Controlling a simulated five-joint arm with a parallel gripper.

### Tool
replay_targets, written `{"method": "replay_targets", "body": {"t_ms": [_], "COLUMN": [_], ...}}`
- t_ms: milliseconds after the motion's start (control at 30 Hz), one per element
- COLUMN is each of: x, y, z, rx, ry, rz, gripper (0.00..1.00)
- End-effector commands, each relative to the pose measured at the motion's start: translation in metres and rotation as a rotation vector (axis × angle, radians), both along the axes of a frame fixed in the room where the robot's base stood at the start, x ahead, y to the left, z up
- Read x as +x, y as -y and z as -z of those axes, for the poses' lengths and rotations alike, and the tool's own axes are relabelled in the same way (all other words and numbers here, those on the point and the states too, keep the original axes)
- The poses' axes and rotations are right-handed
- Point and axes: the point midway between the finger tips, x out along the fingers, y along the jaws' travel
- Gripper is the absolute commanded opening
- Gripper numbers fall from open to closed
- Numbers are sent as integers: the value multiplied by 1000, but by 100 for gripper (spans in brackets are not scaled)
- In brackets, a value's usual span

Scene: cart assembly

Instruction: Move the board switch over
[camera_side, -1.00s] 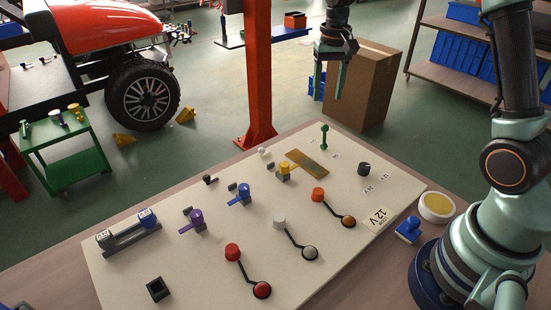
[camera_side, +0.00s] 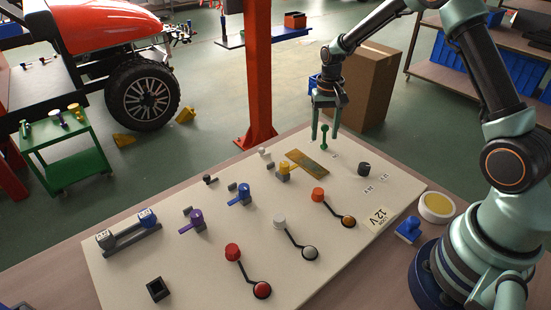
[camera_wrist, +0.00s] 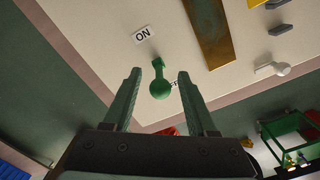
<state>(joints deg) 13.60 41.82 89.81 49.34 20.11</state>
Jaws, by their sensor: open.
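The board switch is a green lever with a round knob (camera_side: 324,143), at the far corner of the pale board (camera_side: 250,215). In the wrist view the switch (camera_wrist: 160,86) shows with its knob between the fingers and an ON label (camera_wrist: 143,34) beside its base. My gripper (camera_side: 324,134) is open, pointing down at the switch, with one finger on each side of it. In the wrist view a gap shows between the knob and each finger of my gripper (camera_wrist: 159,76). A second label by the switch is mostly hidden behind the knob.
A brass plate (camera_side: 307,163) and a black knob (camera_side: 364,169) sit near the switch. Several coloured plugs, clips and cabled buttons cover the rest of the board. A cardboard box (camera_side: 367,90) stands beyond the board.

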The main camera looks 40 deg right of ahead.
Motion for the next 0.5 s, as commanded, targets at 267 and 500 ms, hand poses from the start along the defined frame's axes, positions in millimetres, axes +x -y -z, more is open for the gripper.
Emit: {"method": "replay_targets", "body": {"t_ms": [267, 500], "x": [0, 0], "y": [0, 0], "z": [8, 8], "rx": [-1, -1], "ry": [1, 1], "rz": [0, 0], "gripper": [58, 19]}}
